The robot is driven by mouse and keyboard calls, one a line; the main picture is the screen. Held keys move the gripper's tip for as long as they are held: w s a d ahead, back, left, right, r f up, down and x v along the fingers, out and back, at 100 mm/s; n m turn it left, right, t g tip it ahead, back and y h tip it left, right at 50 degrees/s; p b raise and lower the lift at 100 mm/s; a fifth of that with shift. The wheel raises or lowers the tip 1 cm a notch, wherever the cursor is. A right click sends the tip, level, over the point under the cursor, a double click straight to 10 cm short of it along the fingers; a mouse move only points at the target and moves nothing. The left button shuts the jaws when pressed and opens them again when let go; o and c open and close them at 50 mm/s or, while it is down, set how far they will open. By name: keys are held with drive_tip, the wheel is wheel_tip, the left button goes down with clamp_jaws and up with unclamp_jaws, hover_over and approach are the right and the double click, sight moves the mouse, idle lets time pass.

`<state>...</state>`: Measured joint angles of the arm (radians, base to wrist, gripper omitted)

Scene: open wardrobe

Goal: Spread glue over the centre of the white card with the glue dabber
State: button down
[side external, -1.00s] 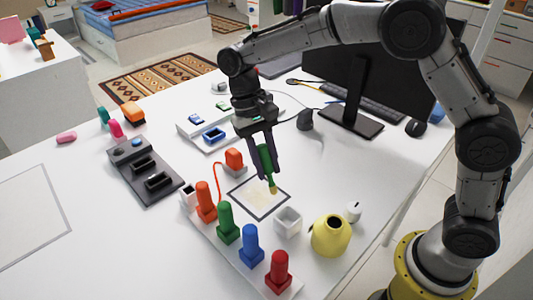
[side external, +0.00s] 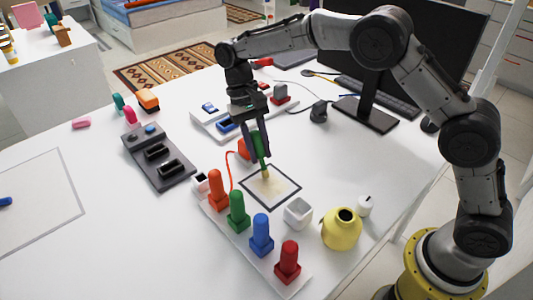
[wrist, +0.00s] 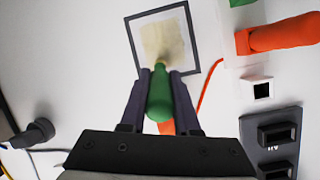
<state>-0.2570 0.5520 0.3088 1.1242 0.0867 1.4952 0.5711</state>
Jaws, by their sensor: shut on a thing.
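The white card (side external: 285,190) lies on the table with a dark border around it, and also shows in the wrist view (wrist: 180,22). A cream-yellow patch (wrist: 158,38) covers its middle. My gripper (side external: 260,150) is shut on the green handle of the glue dabber (wrist: 160,95), which points down at the card. The dabber's tan tip (side external: 265,174) is over the far part of the card, at the patch's edge in the wrist view. Whether the tip touches the card is hard to tell.
A yellow pot (side external: 341,232) with a dark opening and a white square cup (side external: 298,213) stand near the card. Several coloured handled blocks, such as the blue one (side external: 261,236), line the front. An orange cord (side external: 230,170) runs close by on the left.

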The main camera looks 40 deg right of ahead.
drive_tip(key=shift+w, duration=0.5)
drive_tip(key=shift+w+a, duration=0.1)
drive_tip(key=shift+a, duration=0.5)
drive_tip(key=shift+s, duration=4)
drive_tip(key=shift+a, duration=0.35)
drive_tip(key=shift+w+a, duration=0.2)
drive_tip(key=shift+w, duration=3.85)
wheel_tip(320, 180, up, 8)
drive_tip(key=shift+s, duration=0.1)
